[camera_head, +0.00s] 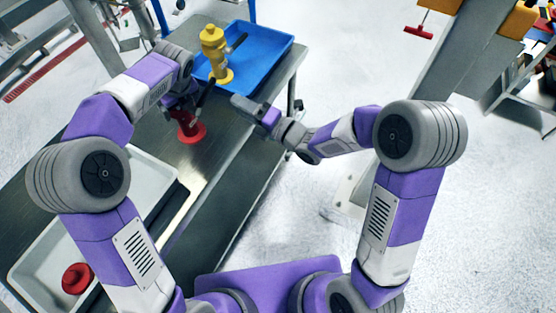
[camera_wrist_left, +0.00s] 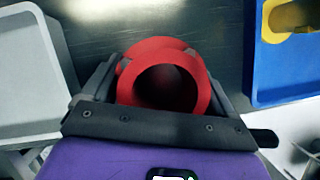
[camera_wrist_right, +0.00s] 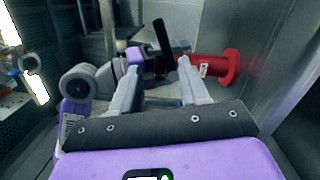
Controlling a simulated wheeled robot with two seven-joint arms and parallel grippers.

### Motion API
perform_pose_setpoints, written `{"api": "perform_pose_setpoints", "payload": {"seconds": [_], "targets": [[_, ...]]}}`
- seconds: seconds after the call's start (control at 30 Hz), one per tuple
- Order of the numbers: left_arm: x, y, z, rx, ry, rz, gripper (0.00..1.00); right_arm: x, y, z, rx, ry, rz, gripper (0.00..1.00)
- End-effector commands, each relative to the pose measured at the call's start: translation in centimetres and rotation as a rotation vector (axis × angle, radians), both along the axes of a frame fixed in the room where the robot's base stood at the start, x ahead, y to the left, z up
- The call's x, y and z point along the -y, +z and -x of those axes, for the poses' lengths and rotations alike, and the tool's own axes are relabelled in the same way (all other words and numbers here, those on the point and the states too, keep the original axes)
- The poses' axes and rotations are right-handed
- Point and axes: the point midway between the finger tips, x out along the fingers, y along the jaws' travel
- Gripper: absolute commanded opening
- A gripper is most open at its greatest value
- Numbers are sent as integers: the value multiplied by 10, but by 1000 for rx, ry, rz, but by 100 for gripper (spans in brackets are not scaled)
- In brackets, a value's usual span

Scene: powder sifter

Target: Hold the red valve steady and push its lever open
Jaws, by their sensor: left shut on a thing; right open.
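In the right wrist view the lever (camera_wrist_right: 163,37) rises beyond my fingers, and the red flange (camera_wrist_right: 231,68) lies to the right.
A blue tray (camera_head: 268,42) sits at the table's far end with a yellow valve (camera_head: 212,45) in it. A grey tray (camera_head: 150,165) at the near left holds a red part (camera_head: 76,278). Bare metal table (camera_head: 238,160) lies between the valve and the near edge.

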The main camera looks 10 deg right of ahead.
Motion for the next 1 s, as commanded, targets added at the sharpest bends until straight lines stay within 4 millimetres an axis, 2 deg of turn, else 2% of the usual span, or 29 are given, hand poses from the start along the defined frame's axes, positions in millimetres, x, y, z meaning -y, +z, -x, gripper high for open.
{"api": "perform_pose_setpoints", "payload": {"seconds": [0.23, 0.6, 1.0], "targets": [[0, 0, 0, 1, 0, -1, 23, -22, -3, 0, 15, -105, -33, 45], [0, 0, 0, 1, 0, -1, 23, -39, -16, 3, 35, -296, -4, 45], [0, 1, 0, 1, 0, 0, 23, -81, -7, -69, 35, -296, -7, 45]]}}
